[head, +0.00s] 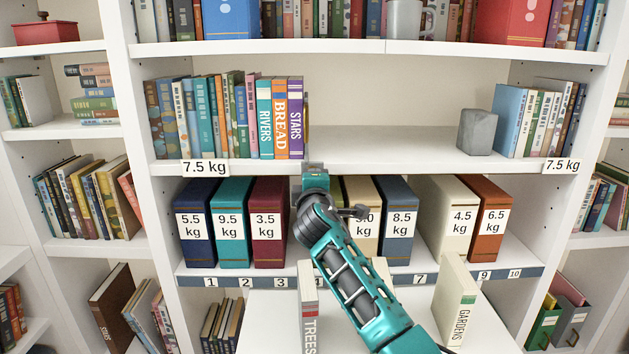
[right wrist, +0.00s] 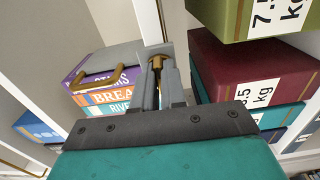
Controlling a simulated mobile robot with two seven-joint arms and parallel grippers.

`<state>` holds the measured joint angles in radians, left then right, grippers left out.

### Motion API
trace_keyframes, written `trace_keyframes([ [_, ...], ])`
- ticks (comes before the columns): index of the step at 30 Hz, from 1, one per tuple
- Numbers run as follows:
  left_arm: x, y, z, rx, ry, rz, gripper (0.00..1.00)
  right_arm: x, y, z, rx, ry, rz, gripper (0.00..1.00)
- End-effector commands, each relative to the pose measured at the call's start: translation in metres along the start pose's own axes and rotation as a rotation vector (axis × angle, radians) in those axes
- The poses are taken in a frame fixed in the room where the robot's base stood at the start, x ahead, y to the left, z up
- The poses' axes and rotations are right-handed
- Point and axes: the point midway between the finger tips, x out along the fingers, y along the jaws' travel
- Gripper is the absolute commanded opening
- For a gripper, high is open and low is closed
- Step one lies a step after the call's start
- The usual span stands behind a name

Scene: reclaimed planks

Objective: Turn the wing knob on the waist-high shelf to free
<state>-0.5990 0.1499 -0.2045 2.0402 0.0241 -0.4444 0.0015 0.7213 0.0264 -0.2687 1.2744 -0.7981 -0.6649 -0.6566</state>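The brass wing knob (right wrist: 157,54) shows in the right wrist view, at the tips of my gripper fingers, beside a grey housing (right wrist: 128,55) with a brass handle (right wrist: 90,82). My right gripper (right wrist: 159,72) has its two grey fingers close together, one on each side of the knob's brass piece. In the head view my right gripper (head: 313,190) is at the front edge of the waist-high shelf (head: 420,165), just right of the left 7.5 kg label. The knob is hidden there behind the gripper. My left gripper is out of view.
Books RIVERS, BREAD and STARS (head: 296,118) stand on the shelf behind my gripper. A grey block (head: 475,132) stands further right. Weight-labelled binders (head: 270,222) fill the shelf below. Books TREES (head: 309,310) and GARDENS (head: 456,300) stand lower. The shelf's middle is clear.

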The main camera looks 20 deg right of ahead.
Motion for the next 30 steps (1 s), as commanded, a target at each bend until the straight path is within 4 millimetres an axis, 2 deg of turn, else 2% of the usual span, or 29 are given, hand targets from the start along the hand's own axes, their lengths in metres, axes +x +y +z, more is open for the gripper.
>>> trace_keyframes([
  [1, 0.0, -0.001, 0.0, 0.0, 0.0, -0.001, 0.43, 0.0, 0.0, -0.001, 0.003, 0.001, -0.001, 0.15],
  [8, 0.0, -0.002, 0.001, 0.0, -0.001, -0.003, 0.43, 0.0, 0.0, 0.0, 0.0, 0.001, -0.001, 0.36],
  [17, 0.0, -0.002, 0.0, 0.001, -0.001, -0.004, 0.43, -0.002, 0.0, 0.0, -0.001, 0.0, 0.0, 0.36],
  [23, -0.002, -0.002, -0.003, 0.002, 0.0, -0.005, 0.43, -0.021, 0.0, 0.0, -0.001, 0.001, 0.0, 0.36],
  [30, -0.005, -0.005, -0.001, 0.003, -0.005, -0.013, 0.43, -0.063, 0.0, -0.001, 0.0, 0.002, -0.001, 0.36],
])
